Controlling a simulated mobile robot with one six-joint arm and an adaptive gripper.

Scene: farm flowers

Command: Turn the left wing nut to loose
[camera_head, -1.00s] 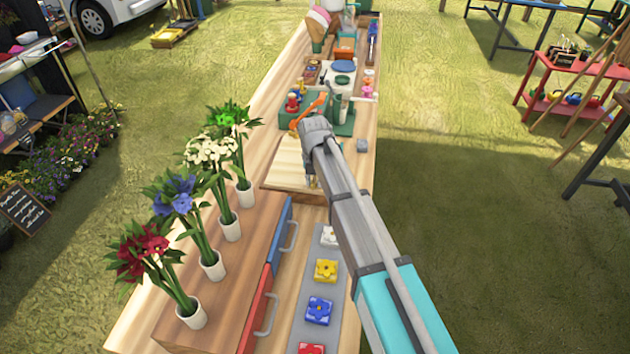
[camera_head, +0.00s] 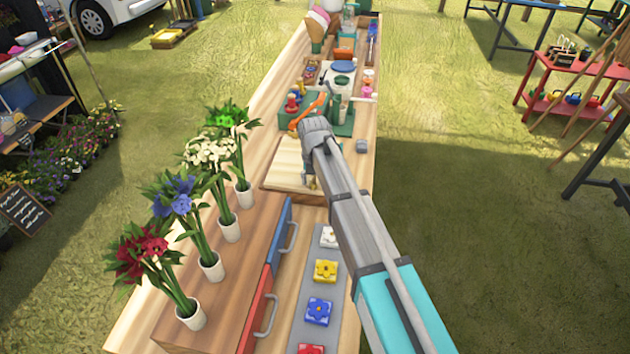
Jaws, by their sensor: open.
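A pale wooden board (camera_head: 284,168), perhaps a press, lies on the long wooden counter left of my wrist. A small brass-coloured piece (camera_head: 313,183) shows at its right edge, just under my gripper; it may be a wing nut, but it is too small to be sure. I cannot make out a separate left wing nut. My gripper (camera_head: 309,174) points down at the right part of the board, open, its fingers partly hidden by my arm. I cannot tell whether it touches anything.
Several flower vases (camera_head: 230,228) stand on a wooden drawer box (camera_head: 225,285) at the left. A grey strip (camera_head: 338,278) with coloured flower blocks lies right of it. A green stand (camera_head: 343,127) with an orange tool (camera_head: 308,112) stands behind the board.

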